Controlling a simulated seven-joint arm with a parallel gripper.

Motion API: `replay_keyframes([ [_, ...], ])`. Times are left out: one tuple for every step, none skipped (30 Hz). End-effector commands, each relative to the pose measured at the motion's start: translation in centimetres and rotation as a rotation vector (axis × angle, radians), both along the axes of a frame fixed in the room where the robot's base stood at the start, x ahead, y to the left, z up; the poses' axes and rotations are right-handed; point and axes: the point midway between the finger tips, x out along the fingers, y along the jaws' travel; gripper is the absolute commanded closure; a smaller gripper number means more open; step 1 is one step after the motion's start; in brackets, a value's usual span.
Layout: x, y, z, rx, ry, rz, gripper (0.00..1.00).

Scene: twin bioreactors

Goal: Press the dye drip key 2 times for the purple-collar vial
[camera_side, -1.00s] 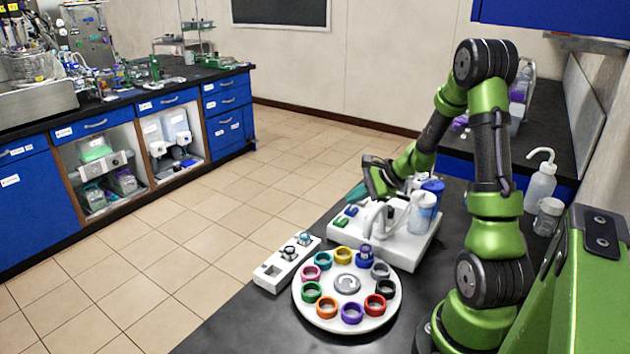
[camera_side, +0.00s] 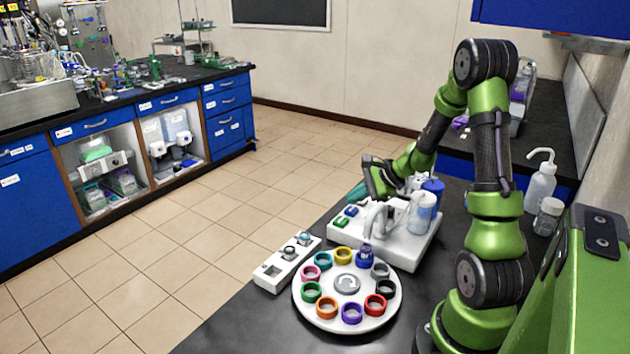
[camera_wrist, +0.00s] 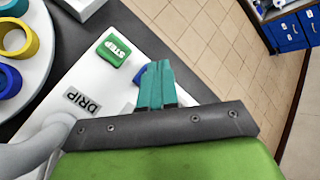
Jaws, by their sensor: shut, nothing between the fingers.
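The dye station (camera_side: 405,245) is a white block with a curved spout, a blue key (camera_side: 352,210) and a green key (camera_side: 341,221). In the wrist view the green key (camera_wrist: 114,47) reads STEP. The blue key (camera_wrist: 141,75) is mostly hidden behind my gripper's teal fingers, and a DRIP label (camera_wrist: 82,100) lies nearby. My gripper (camera_side: 356,193) is shut and empty, over or beside the blue key; contact cannot be told. A purple collar (camera_side: 352,313) sits at the front of the round white carousel (camera_side: 310,292). A taller blue-collared piece (camera_side: 365,256) stands nearest the spout.
A white rack (camera_side: 271,276) with two small vials stands left of the carousel. A wash bottle (camera_side: 541,180) and a jar (camera_side: 548,215) are at the right. The black bench front is clear.

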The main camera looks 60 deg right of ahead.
Motion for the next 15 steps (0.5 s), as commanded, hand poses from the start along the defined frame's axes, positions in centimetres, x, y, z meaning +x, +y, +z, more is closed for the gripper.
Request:
replay_keyframes([
  [0.0, 0.0, 0.0, 0.0, 0.0, 0.0, 1.0],
  [0.0, 0.0, 0.0, 0.0, 0.0, 0.0, 1.0],
  [0.0, 0.0, 0.0, 0.0, 0.0, 0.0, 1.0],
  [0.0, 0.0, 0.0, 0.0, 0.0, 0.0, 1.0],
  [0.0, 0.0, 0.0, 0.0, 0.0, 0.0, 1.0],
  [0.0, 0.0, 0.0, 0.0, 0.0, 0.0, 1.0],
  [-0.01, 0.01, -0.01, 0.0, 0.0, 0.0, 1.0],
  [0.0, 0.01, -0.03, 0.0, 0.0, 0.0, 1.0],
  [0.0, 0.01, -0.07, 0.0, 0.0, 0.0, 1.0],
  [0.0, 0.01, -0.15, 0.001, 0.001, 0.0, 1.0],
  [0.0, 0.02, -0.23, 0.001, 0.001, 0.0, 1.0],
  [-0.01, 0.03, -0.37, 0.001, 0.002, 0.0, 1.0],
  [-0.01, 0.03, -0.5, 0.002, 0.002, 0.0, 1.0],
  [-0.02, 0.03, -0.61, 0.002, 0.002, 0.0, 1.0],
  [-0.01, 0.04, -0.75, 0.001, 0.002, 0.0, 1.0],
])
